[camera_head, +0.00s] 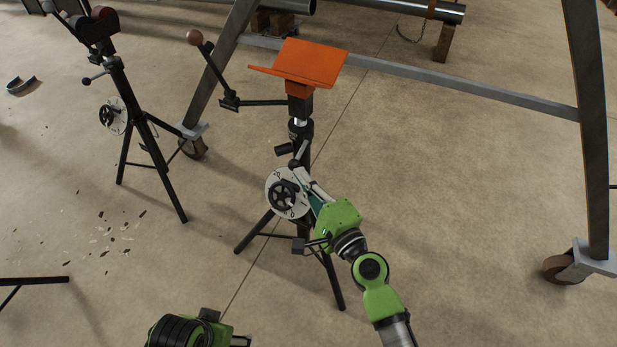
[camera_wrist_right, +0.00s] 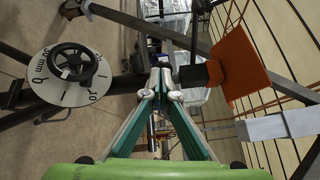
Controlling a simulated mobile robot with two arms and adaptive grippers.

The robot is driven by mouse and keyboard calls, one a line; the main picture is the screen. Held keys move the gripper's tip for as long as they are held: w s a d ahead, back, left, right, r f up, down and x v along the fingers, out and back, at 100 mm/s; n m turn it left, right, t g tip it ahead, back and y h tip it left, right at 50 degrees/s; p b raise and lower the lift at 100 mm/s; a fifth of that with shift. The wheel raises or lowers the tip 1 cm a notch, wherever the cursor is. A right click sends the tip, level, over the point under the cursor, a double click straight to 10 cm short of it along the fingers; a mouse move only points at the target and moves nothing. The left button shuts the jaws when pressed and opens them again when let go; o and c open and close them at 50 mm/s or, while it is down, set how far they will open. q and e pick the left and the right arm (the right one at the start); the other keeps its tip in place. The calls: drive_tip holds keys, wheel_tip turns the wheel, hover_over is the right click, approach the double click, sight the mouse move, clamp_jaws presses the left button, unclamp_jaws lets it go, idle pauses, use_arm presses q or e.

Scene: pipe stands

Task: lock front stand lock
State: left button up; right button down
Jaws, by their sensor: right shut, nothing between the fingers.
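The front stand is a black tripod with an orange V-shaped head (camera_head: 305,64) and a white dial with a black handwheel (camera_head: 284,193). A small dark lock handle (camera_head: 284,150) sticks out from its column below the head. My right gripper (camera_head: 303,168) is shut and empty, with its fingertips at the column just above and right of the dial. In the right wrist view the fingertips (camera_wrist_right: 161,80) meet by the dark column, between the dial (camera_wrist_right: 70,75) and the orange head (camera_wrist_right: 238,65). Contact is unclear. My left gripper's body (camera_head: 215,333) shows at the bottom edge; its fingers cannot be made out.
A second black tripod stand (camera_head: 118,105) is at the upper left. A grey wheeled frame (camera_head: 430,75) spans the back and right side. Steel pipes (camera_head: 400,8) lie beyond it. Debris (camera_head: 115,235) is scattered on the left floor.

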use_arm(q)
drive_tip(key=shift+d+f, duration=0.15)
drive_tip(key=shift+f, duration=0.2)
use_arm(e)
drive_tip(key=a, duration=0.2)
drive_tip(key=w+a, duration=0.1)
drive_tip(key=a, duration=0.1)
drive_tip(key=shift+a+r, duration=0.1)
drive_tip(key=shift+a, duration=0.05)
use_arm(q)
drive_tip(key=shift+w+r, duration=0.15)
use_arm(e)
drive_tip(key=shift+s+a, duration=0.1)
